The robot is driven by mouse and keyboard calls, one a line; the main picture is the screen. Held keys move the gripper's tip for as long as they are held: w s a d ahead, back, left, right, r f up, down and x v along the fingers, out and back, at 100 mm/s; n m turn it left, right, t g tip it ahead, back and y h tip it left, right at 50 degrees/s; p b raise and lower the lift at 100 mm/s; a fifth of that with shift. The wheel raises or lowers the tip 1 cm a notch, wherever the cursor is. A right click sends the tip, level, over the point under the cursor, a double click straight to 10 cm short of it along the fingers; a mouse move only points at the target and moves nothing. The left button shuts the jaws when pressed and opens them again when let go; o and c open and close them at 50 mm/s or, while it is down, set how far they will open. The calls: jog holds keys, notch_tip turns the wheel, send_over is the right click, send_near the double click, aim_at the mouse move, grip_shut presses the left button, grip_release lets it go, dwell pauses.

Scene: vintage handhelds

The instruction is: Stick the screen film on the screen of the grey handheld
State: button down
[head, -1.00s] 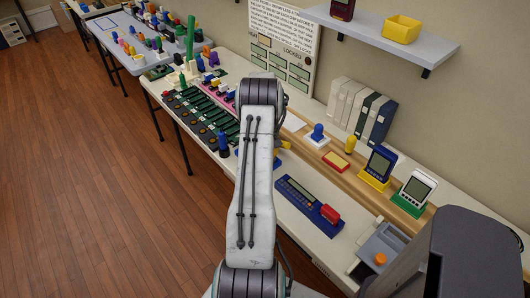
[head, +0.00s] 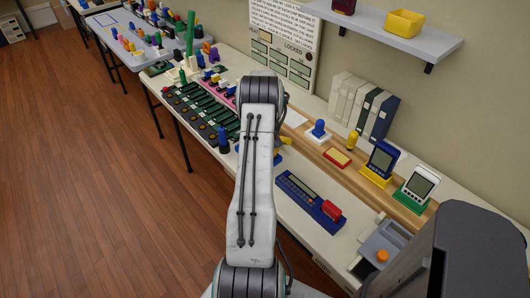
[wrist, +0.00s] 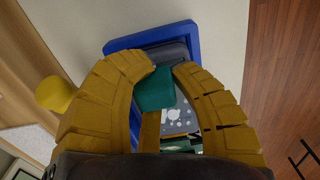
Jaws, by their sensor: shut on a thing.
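In the wrist view my gripper (wrist: 161,70) has its yellow segmented fingers closed around a teal block (wrist: 154,91). The block looks like a grip tab; whether a clear film hangs under it I cannot tell. Below it lies a grey device (wrist: 176,118) with pale round marks, probably the grey handheld, in a blue tray (wrist: 124,44). The fingers and block hide much of the device, including its screen. I cannot tell whether the block touches it.
A blue handheld on a yellow stand (head: 376,179) and a white handheld on a green stand (head: 411,203) stand on the wooden ledge. A navy keypad device (head: 305,197) lies in front. A yellow knob (wrist: 55,93) is left of my fingers in the wrist view.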

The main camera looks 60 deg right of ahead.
jog(key=shift+s+a, duration=0.1)
jog(key=shift+s, duration=0.05)
jog(key=shift+d+r, duration=0.25)
jog(key=shift+r, duration=0.15)
dwell(0.4)
jog(key=shift+w+a+r, duration=0.1)
jog(key=shift+w+r, duration=0.05)
jog(key=shift+w, duration=0.2)
jog(key=shift+s+f+b, duration=0.1)
jog(key=shift+f+b, duration=0.2)
jog(key=shift+b, duration=0.1)
dwell(1.8)
jog(key=c, duration=1)
grip_release()
jog(key=shift+r, duration=0.1)
jog(key=shift+r+p, duration=1.7)
jog(key=shift+r, duration=1.25)
